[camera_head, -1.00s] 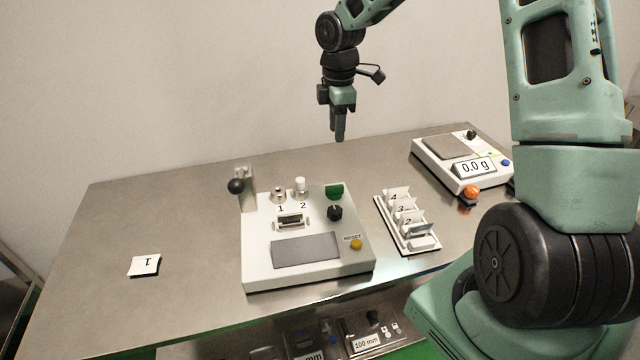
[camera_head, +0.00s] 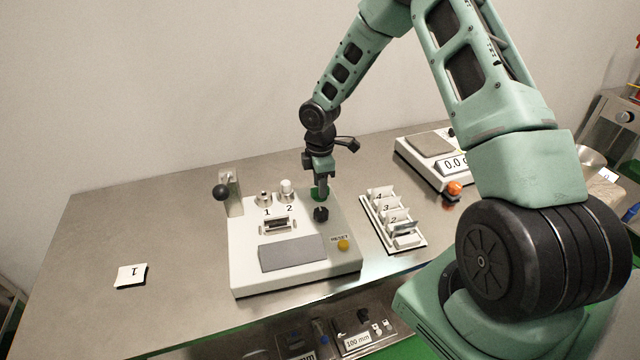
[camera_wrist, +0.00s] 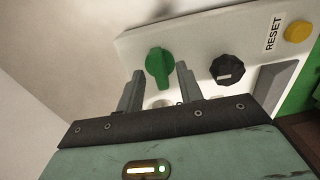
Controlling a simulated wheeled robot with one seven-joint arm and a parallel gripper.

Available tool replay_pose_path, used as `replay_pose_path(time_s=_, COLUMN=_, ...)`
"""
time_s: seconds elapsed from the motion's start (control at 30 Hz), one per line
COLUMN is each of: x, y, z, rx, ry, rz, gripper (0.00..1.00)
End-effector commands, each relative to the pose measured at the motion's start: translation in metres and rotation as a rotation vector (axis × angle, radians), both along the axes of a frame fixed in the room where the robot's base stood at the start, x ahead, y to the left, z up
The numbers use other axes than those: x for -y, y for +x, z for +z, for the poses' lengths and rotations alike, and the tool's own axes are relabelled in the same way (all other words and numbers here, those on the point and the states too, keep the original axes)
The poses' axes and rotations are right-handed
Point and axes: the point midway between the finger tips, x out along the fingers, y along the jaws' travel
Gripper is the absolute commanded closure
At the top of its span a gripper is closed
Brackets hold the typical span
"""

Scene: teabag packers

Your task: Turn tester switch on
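The tester (camera_head: 240,262) is a white box with a grey pad, a yellow RESET button (camera_head: 343,244), a black knob (camera_head: 321,214) and a green switch. In the head view the green switch (camera_head: 314,194) is mostly hidden behind my gripper (camera_head: 322,192). In the wrist view the green switch (camera_wrist: 159,66) shows beyond and between the two fingers of my gripper (camera_wrist: 156,84), which stand apart with nothing held. Whether the fingers touch the switch cannot be told. The black knob (camera_wrist: 227,69) is just right of the fingers.
Posts marked 1 and 2 (camera_head: 286,190) and a black ball lever (camera_head: 221,192) stand at the tester's back left. A rack of numbered packets (camera_head: 390,222) is to its right, with a scale (camera_head: 428,150) beyond. A card marked 1 (camera_head: 130,276) lies left.

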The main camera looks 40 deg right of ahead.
Motion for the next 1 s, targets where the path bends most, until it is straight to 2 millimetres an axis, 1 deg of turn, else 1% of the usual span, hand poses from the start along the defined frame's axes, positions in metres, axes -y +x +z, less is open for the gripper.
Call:
replay_pose_path(time_s=0.13, x=0.0003, y=0.0000, z=-0.0060, rx=0.000, ry=-0.001, rz=0.000, gripper=0.64)
replay_pose_path(time_s=0.37, x=0.0004, y=0.0001, z=-0.0065, rx=0.001, ry=-0.001, rz=0.000, gripper=0.64)
replay_pose_path(time_s=0.4, x=0.0004, y=0.0001, z=-0.0065, rx=0.001, ry=-0.001, rz=0.000, gripper=0.69)
replay_pose_path(time_s=0.47, x=0.0004, y=0.0001, z=-0.0064, rx=0.001, ry=-0.001, rz=0.000, gripper=0.86)
replay_pose_path(time_s=0.5, x=0.0004, y=0.0001, z=-0.0064, rx=0.001, ry=-0.001, rz=0.000, gripper=0.97)
replay_pose_path(time_s=0.53, x=0.0004, y=0.0001, z=-0.0063, rx=0.001, ry=-0.001, rz=0.000, gripper=1.00)
replay_pose_path(time_s=0.77, x=0.0002, y=0.0001, z=-0.0062, rx=0.001, ry=0.000, rz=-0.006, gripper=1.00)
replay_pose_path(time_s=1.0, x=-0.0002, y=0.0005, z=-0.0064, rx=0.001, ry=0.000, rz=-0.078, gripper=1.00)
